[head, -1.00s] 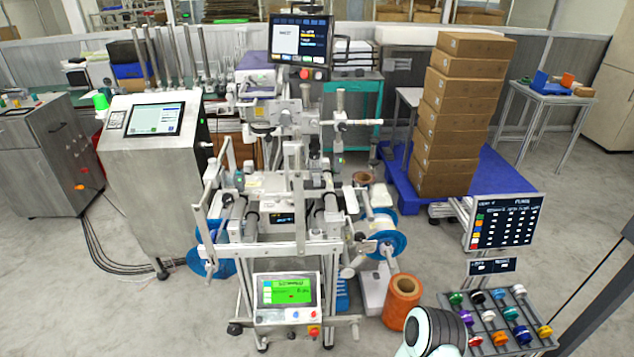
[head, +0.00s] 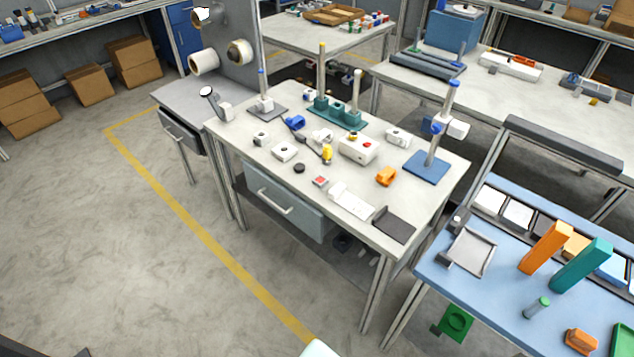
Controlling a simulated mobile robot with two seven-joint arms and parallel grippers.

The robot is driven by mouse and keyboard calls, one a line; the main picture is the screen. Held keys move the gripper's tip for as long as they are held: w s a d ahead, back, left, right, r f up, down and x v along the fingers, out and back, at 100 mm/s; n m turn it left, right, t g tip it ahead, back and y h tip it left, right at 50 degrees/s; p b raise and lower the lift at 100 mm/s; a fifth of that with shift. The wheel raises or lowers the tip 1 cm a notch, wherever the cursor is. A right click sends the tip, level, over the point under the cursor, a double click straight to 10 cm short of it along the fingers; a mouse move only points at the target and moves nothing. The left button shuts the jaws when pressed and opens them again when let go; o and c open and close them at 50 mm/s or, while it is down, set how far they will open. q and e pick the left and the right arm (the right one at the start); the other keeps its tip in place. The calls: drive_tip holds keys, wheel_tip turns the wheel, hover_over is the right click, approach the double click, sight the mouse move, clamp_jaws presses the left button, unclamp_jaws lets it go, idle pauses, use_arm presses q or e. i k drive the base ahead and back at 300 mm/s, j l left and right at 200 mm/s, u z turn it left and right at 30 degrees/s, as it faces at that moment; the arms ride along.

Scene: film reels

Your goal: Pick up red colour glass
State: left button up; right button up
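I cannot make out a red glass in the head view. The small red spots on the middle workbench (head: 225,134) are a red top on a small block (head: 320,181) and a red button on a white box (head: 361,149). Neither of my grippers is in view. A pale rounded piece at the bottom edge is probably part of my own arm.
A blue-topped table (head: 462,297) at the right holds an orange block (head: 545,248), a teal block (head: 582,265) and a grey tray (head: 471,252). More benches stand behind. Cardboard boxes (head: 90,85) sit at the far left. The floor (head: 110,240) at left is clear.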

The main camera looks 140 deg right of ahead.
sight(320, 181)
drive_tip(key=z, duration=4.75)
drive_tip(key=i+l+u, duration=0.15)
drive_tip(key=i+u, duration=0.35)
drive_tip(key=i, duration=0.05)
